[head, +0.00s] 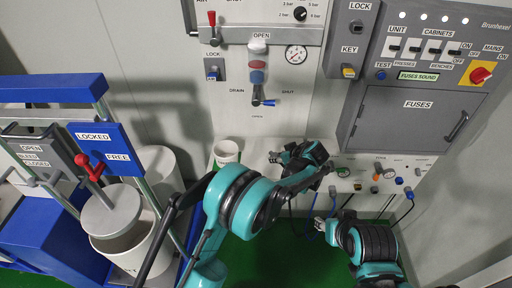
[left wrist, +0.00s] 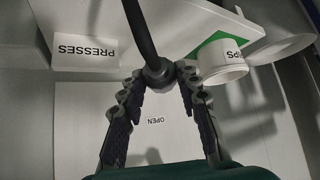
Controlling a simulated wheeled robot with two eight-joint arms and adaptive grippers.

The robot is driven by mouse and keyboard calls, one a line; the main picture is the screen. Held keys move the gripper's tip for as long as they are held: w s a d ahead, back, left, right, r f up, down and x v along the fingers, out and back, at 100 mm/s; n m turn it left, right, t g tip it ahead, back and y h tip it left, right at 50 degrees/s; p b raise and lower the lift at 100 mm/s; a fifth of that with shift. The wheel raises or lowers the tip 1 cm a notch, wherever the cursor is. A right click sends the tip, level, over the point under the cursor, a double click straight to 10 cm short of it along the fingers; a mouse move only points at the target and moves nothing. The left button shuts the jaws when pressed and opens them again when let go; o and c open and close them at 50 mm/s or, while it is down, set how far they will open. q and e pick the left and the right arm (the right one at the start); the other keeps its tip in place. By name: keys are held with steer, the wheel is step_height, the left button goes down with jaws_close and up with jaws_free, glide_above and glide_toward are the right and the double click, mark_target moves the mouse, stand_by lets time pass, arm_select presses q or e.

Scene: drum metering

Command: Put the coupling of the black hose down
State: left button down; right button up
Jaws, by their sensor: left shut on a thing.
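My left gripper (head: 277,157) is at the white ledge below the wall panel in the head view. In the left wrist view its two fingers (left wrist: 160,85) are shut on the dark round coupling (left wrist: 158,72) of the black hose. The black hose (left wrist: 139,28) runs up and away from the coupling there. In the head view the coupling is too small and covered to make out. My right gripper (head: 324,228) is low at the right, near the hanging hoses; I cannot tell how its fingers stand.
A white cup (head: 227,152) stands on the ledge, left of my left gripper; it also shows in the left wrist view (left wrist: 222,64). Sockets and knobs (head: 377,177) line the ledge's right part. A drum with a lid (head: 112,215) stands at the left. Blue hoses hang below.

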arm_select(q)
steer(key=d+r+n+y+p, duration=0.1)
steer(key=d+r+n, duration=0.15)
steer(key=d, duration=0.35)
steer(key=g+b, duration=0.1)
steer(key=b, duration=0.1)
glide_toward(258, 157)
steer(key=shift+a+r+m, duration=0.25)
steer(key=shift+a+m, duration=0.05)
steer(key=shift+m, duration=0.05)
steer(key=shift+a+f, duration=0.1)
steer(key=shift+f, duration=0.05)
step_height(258, 157, down, 4)
steer(key=shift+r+b, duration=0.1)
steer(key=shift+b, duration=0.8)
arm_select(e)
steer(key=shift+f, duration=0.8)
steer(key=shift+s+f, duration=0.1)
arm_select(q)
steer(key=c, duration=1.5)
jaws_free()
steer(key=o, duration=0.4)
